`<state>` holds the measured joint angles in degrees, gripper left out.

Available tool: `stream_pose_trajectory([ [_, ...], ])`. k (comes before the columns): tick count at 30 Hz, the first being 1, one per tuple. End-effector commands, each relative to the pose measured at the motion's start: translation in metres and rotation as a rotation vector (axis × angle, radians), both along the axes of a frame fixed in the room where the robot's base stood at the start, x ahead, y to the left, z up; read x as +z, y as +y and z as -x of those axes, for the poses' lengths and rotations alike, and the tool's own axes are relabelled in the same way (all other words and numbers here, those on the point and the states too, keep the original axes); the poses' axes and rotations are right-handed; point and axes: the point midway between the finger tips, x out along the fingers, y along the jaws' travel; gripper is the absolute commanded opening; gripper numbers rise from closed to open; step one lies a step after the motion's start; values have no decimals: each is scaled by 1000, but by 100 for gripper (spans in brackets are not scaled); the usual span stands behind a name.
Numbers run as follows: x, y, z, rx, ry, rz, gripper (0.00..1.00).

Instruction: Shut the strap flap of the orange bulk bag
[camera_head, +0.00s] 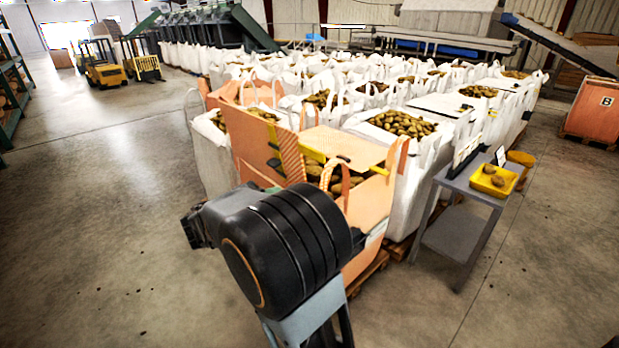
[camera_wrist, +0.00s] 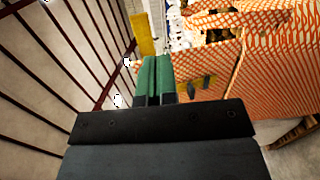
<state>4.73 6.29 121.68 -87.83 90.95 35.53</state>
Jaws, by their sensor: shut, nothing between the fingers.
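The orange bulk bag (camera_head: 370,205) stands at the front corner of the bag rows, with potatoes showing in its open top. One orange flap (camera_head: 262,140) stands raised on its left side, with a dark buckle and yellow strap piece on it. Another orange panel (camera_head: 345,145) lies nearly flat across the back part of the top. In the wrist view my gripper (camera_wrist: 158,62) has its green fingers together and empty. The orange hatched cloth (camera_wrist: 205,65) is to the right of the fingers; whether they touch cannot be told. My arm hides the bag's lower left in the head view.
White bulk bags of potatoes (camera_head: 425,165) crowd behind and beside the orange bag. A grey stand (camera_head: 455,235) with a yellow tray (camera_head: 493,180) is at right. A forklift (camera_head: 105,72) is far left. Open concrete floor lies left and in front.

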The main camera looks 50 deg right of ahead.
Motion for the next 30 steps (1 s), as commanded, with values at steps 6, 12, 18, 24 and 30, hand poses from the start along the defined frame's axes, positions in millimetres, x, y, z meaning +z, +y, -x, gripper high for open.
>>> stream_pose_trajectory([
  [6, 2, -7, -23, 41, -21, 178, 0],
  [12, 9, -32, -23, 46, -26, 202, 0],
  [18, 16, -70, -20, 46, -25, 200, 0],
  [24, 22, -104, -18, 47, -25, 198, 0],
  [30, 26, -127, -16, 49, -25, 198, 0],
])
